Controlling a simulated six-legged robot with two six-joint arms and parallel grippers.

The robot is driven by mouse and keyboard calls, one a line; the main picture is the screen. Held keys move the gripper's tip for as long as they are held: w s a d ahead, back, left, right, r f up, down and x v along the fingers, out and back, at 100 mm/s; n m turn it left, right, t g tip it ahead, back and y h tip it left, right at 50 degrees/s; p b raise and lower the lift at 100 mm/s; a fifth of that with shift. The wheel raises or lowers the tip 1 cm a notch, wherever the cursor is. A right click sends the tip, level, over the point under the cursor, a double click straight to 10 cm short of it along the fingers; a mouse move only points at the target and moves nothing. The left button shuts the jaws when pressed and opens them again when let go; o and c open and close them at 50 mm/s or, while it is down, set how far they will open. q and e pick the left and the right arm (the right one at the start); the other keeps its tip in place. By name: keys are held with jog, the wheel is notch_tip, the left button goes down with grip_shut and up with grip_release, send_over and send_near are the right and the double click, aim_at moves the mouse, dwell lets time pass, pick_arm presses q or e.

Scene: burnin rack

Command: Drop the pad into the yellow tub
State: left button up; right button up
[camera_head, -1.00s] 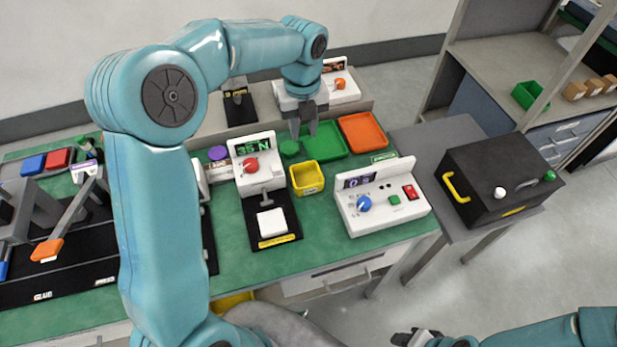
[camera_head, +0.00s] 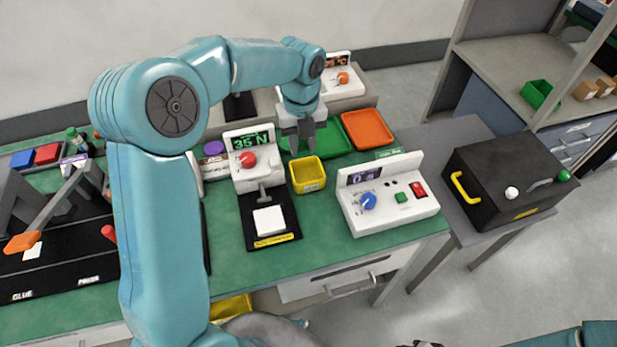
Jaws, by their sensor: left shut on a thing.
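The yellow tub (camera_head: 309,187) stands on the green bench, between the white 35 N press and the white box with a blue knob. My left gripper (camera_head: 299,146) points down just behind and above the tub's back rim. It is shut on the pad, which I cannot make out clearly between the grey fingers. The inside of the tub shows only in part and looks empty. Only a dark bit of my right gripper (camera_head: 428,344) shows at the bottom edge, and its jaws cannot be read.
A green tray (camera_head: 333,140) and an orange tray (camera_head: 368,128) lie behind the tub. The 35 N press (camera_head: 254,172) stands close on its left, with a white square on its black base. The blue-knob box (camera_head: 392,205) is close on the right. A black case (camera_head: 510,178) sits farther right.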

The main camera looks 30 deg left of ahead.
pick_arm(q)
jog(key=o, duration=1.1)
notch_tip(320, 180, up, 16)
jog(key=shift+r+p, duration=0.15)
jog(key=shift+p, duration=1.05)
jog(key=shift+r, duration=0.1)
